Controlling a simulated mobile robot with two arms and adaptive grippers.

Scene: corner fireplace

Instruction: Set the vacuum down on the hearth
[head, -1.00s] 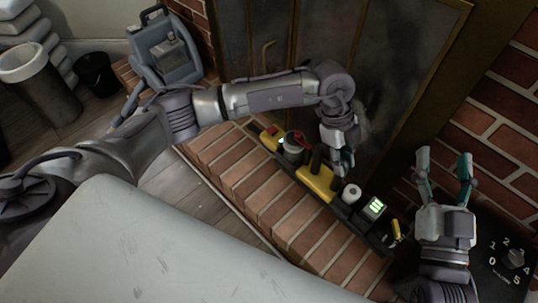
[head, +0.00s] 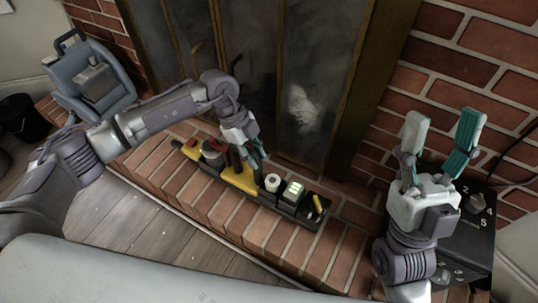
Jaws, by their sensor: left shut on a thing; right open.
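The vacuum (head: 239,178) is a long black and yellow device with a grey cup, red parts, a white round part and a lit green display. It lies lengthwise along the brick hearth (head: 222,208), low over the bricks. I cannot tell whether its whole underside touches them. My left gripper (head: 257,155) reaches down from behind and is shut on the vacuum near its middle. The fingertips and exact grip are partly hidden. My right gripper (head: 441,140) is open and empty, pointing up, to the right of the vacuum and apart from it.
A blue-grey container (head: 90,82) stands on the hearth's left end. Dark fireplace doors (head: 250,60) rise close behind the vacuum. A black box with a numbered dial (head: 470,235) stands beside my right gripper. Bare bricks show in front of the vacuum. A black bucket (head: 24,118) stands far left.

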